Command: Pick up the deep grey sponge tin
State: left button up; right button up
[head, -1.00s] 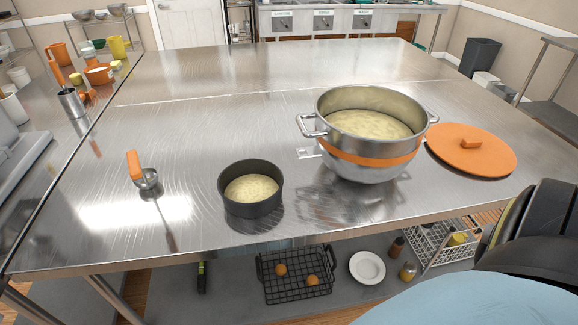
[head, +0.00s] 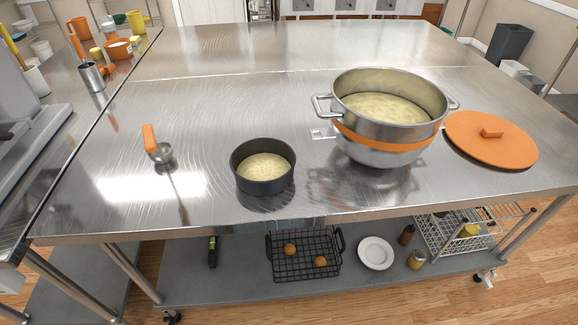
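The deep grey sponge tin (head: 263,183) is round and stands upright on the steel table near its front edge, a little left of the middle in the head view. Pale batter (head: 265,167) lies inside it. Neither of my grippers shows in the head view, so nothing is seen touching the tin.
A large steel pot (head: 385,155) with batter and an orange band stands right of the tin. An orange lid (head: 490,143) lies beyond it. An orange-handled scoop (head: 161,153) lies left. Below, a shelf holds a wire basket (head: 305,265) and a white plate (head: 376,252).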

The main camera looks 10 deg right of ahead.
aim_at(261, 167)
jog(key=z, duration=0.1)
jog(key=k, duration=1)
jog(key=u, duration=0.85)
jog(key=i, duration=1)
jog(key=z, duration=0.3)
